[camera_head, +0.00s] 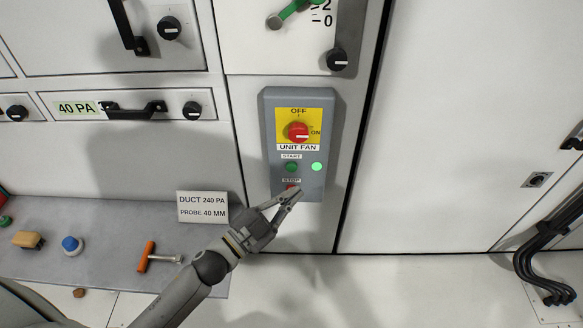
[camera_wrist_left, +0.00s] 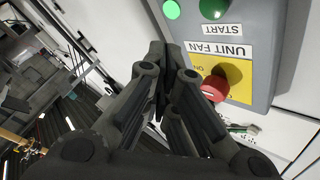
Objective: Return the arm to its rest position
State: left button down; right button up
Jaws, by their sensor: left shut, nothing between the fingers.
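My left arm (camera_head: 190,291) reaches up from the lower left in the head view. Its gripper (camera_head: 294,194) is shut and empty, with the fingertips in front of the lower part of the grey unit fan box (camera_head: 268,150), at the red stop button (camera_head: 291,186). I cannot tell whether they touch it. The stop button is partly hidden by the fingers. The red rotary knob (camera_head: 298,131) points toward ON. The green start button (camera_head: 291,167) sits beside a lit green lamp (camera_head: 317,167). In the left wrist view the shut fingers (camera_wrist_left: 160,55) lie beside the box (camera_wrist_left: 262,60). My right gripper is not in view.
A grey shelf (camera_head: 110,215) at the left holds an orange-handled tool (camera_head: 147,256), a blue-topped item (camera_head: 72,245), a tan block (camera_head: 28,239) and a sign (camera_head: 203,207). Drawers with black handles (camera_head: 134,109) are above. Black cables (camera_head: 540,250) run at the right. The floor (camera_head: 390,290) is clear.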

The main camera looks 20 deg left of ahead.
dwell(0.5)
